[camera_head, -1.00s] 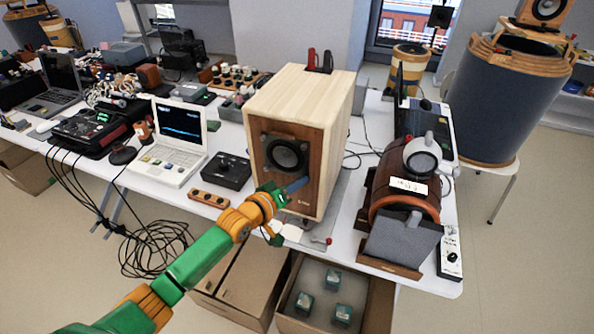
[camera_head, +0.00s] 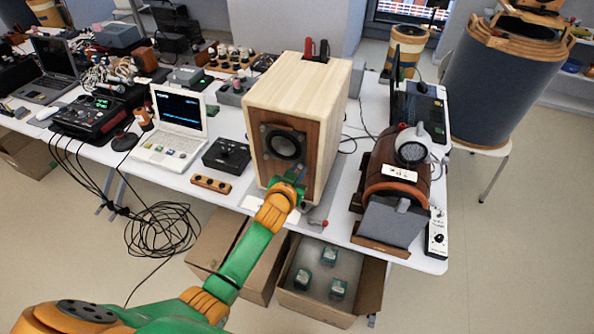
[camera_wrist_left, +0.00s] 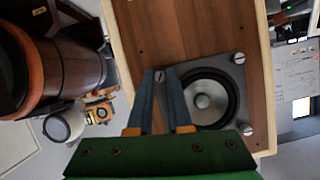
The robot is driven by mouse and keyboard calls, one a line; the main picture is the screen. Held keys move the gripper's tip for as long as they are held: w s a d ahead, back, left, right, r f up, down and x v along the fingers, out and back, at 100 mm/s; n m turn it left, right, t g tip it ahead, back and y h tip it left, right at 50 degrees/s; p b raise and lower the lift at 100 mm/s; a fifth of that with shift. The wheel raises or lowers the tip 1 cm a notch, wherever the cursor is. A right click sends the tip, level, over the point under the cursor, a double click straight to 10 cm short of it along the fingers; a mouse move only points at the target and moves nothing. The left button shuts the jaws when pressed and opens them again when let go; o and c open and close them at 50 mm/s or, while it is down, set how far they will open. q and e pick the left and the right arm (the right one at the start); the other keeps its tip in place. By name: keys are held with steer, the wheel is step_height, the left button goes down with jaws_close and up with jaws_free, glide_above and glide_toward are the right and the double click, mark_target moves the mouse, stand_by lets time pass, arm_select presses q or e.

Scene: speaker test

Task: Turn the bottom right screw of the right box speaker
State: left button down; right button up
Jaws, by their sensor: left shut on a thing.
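The box speaker (camera_head: 304,88) stands on the white table, with pale wood sides and a brown wood front. A grey square plate with a round black driver (camera_head: 283,145) is on that front. In the left wrist view the front (camera_wrist_left: 185,30) looks turned upside down, and silver screws sit at the plate's corners. My left gripper (camera_head: 297,176) is at the plate's bottom right corner. Its blue-grey fingers (camera_wrist_left: 161,77) are shut on the bottom right screw (camera_wrist_left: 159,75). Another screw (camera_wrist_left: 238,58) shows free. My right gripper is in neither view.
A brown drum-shaped device (camera_head: 405,165) stands close to the speaker's right. A small black control box (camera_head: 227,155) and a white laptop (camera_head: 172,140) are to its left. Open cardboard boxes (camera_head: 372,285) sit on the floor below the table edge.

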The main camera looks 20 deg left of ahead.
arm_select(q)
steer(key=shift+m+y+b, duration=0.35)
steer(key=shift+m+y, duration=0.15)
steer(key=shift+m, duration=0.2)
steer(key=c, duration=0.8)
jaws_free()
steer(key=shift+d, duration=0.1)
steer(key=shift+c, duration=0.2)
steer(key=v, duration=0.7)
steer(key=shift+p, duration=0.3)
